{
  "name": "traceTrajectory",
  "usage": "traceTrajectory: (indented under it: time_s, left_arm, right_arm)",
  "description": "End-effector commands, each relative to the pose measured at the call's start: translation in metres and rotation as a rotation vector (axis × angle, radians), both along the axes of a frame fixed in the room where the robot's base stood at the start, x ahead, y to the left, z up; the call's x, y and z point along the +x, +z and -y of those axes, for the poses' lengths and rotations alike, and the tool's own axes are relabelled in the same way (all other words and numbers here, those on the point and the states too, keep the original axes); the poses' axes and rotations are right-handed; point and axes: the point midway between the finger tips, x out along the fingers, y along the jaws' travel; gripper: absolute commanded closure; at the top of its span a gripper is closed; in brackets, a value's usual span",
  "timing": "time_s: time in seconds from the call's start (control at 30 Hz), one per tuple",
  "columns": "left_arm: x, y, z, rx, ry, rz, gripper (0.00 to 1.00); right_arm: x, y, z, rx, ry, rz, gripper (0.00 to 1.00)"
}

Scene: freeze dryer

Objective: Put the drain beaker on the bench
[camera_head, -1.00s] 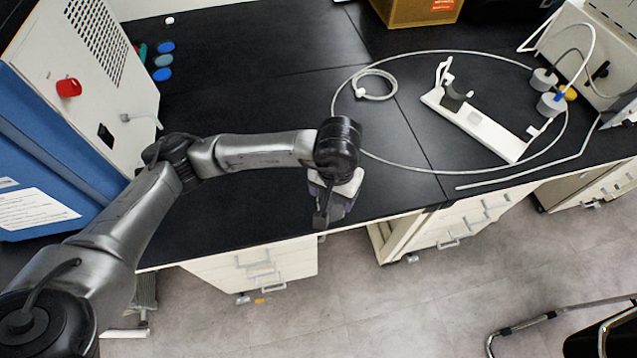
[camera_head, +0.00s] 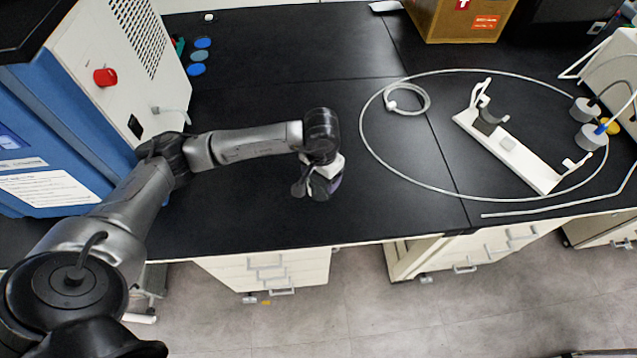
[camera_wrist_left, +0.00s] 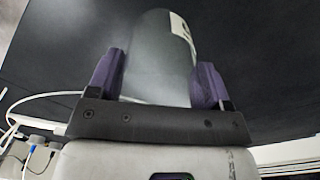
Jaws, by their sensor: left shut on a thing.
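The drain beaker (camera_wrist_left: 160,62) shows in the left wrist view as a clear, greyish cylinder with a white label patch at its upper right. My left gripper (camera_wrist_left: 158,85) is shut on it, with one purple finger on each side. In the head view my left gripper (camera_head: 322,188) is over the black bench (camera_head: 270,205), a little in from its front edge. The beaker is mostly hidden there by the wrist and gripper. I cannot tell whether the beaker touches the bench top. My right gripper is not in view.
A blue and white machine (camera_head: 105,75) stands at the left, with blue caps (camera_head: 199,56) beside it. A looped hose (camera_head: 362,130) surrounds a white stand (camera_head: 510,150) on the right. A cardboard box (camera_head: 455,22) is at the back. The bench around the gripper is clear.

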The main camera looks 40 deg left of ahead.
Motion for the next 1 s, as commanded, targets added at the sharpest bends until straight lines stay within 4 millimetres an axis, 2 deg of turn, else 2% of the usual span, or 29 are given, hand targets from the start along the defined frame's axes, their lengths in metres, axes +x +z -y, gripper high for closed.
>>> traceTrajectory:
  time_s: [0.1, 0.27, 0.6, 1.0]
  left_arm:
    - [-0.001, -0.004, -0.007, 0.000, 0.002, 0.000, 0.53]
    - [-0.001, -0.008, -0.009, -0.001, 0.001, 0.000, 0.53]
    - [-0.001, -0.044, -0.008, -0.001, 0.001, 0.000, 0.53]
    - [-0.001, -0.049, -0.009, 0.000, 0.000, 0.001, 0.53]
  right_arm:
    - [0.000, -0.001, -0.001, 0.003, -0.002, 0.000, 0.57]
    - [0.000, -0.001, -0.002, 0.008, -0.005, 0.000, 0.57]
    - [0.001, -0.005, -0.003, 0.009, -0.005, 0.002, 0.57]
    - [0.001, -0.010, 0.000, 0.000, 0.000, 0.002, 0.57]
